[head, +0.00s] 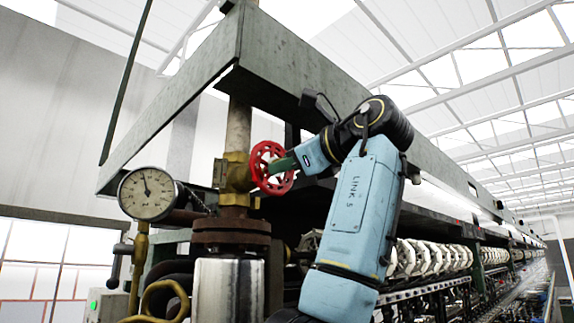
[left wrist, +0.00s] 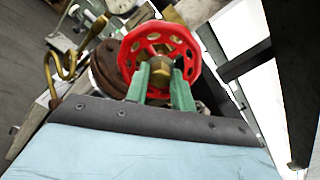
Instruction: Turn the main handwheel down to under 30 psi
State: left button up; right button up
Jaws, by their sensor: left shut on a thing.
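The red main handwheel (head: 272,150) is mounted on a brass valve (head: 236,172) on the vertical pipe. My left gripper (head: 284,166) reaches it from the right, its green fingers against the wheel. In the left wrist view, the handwheel (left wrist: 193,47) faces the camera, and the green fingers (left wrist: 162,78) are shut on its middle, one on each side of the brass hub nut. A round white pressure gauge (head: 148,193) stands left of the valve. Its dark needle points roughly straight up; the numbers are too small to read. My right gripper is not in view.
A green-grey beam (head: 310,65) runs above the valve. A rusty flange (head: 231,232) and a shiny cylinder (head: 229,290) stand below it. Brass pipework (head: 165,300) is at lower left. A long row of reeling machinery (head: 430,258) extends right.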

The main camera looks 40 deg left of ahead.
pick_arm(q)
jog(key=m+b, duration=0.2)
jog(key=m, duration=0.4)
jog(key=shift+f, duration=0.1)
jog(key=m, duration=0.2)
jog(key=shift+m, duration=0.4)
jog(key=o, duration=0.9)
jog(key=shift+c, duration=0.2)
